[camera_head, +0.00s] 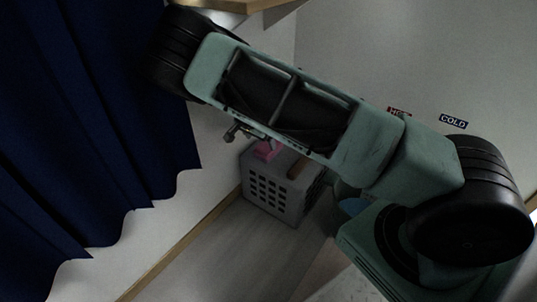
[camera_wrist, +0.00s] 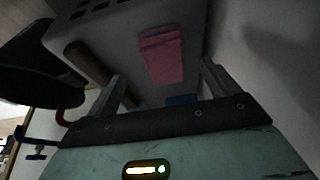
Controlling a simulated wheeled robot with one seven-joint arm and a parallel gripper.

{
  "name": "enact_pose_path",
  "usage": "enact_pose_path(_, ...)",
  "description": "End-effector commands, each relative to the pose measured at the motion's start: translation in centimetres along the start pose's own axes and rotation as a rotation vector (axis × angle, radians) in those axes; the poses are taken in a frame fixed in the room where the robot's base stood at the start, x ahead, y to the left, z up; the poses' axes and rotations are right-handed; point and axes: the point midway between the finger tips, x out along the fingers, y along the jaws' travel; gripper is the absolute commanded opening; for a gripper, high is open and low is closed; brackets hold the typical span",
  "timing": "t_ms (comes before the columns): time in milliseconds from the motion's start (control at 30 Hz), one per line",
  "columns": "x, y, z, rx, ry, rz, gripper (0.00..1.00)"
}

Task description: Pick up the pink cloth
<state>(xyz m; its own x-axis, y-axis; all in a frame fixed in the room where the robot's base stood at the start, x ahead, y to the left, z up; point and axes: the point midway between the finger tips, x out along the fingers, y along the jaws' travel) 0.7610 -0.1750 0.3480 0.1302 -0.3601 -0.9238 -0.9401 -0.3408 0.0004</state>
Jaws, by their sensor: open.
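The pink cloth (camera_wrist: 162,56) lies folded on the top of a grey basket-like box. In the wrist view it sits between and beyond the two fingers of my gripper (camera_wrist: 165,82), which are spread wide and empty. In the head view the pink cloth (camera_head: 267,150) shows on the box's top edge, partly hidden by my arm. My gripper is mostly hidden behind my arm in the head view. I see no contact between the fingers and the cloth.
The grey box (camera_head: 268,193) with a slotted side stands on the floor by the wall. A brown wooden handle (camera_wrist: 88,62) lies on it, left of the cloth in the wrist view. A blue curtain (camera_head: 80,130) hangs at left. HOT and COLD labels (camera_head: 453,121) are on the wall.

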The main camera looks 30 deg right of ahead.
Motion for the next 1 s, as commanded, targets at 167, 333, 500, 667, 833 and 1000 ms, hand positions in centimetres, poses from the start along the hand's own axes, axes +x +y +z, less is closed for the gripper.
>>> enact_pose_path(167, 2.7, 0.0, 0.1, 0.0, 0.0, 0.0, 0.87)
enact_pose_path(333, 3.3, 0.0, -0.1, 0.001, 0.0, -0.001, 0.87)
enact_pose_path(500, 4.8, -0.1, -0.4, 0.0, 0.001, 0.0, 0.87)
enact_pose_path(667, 6.9, -0.4, -1.0, 0.0, 0.001, 0.0, 0.87)
enact_pose_path(833, 8.3, -0.4, -1.1, 0.0, 0.0, -0.001, 0.87)
enact_pose_path(1000, 8.2, -0.4, -1.1, 0.0, -0.001, -0.002, 0.87)
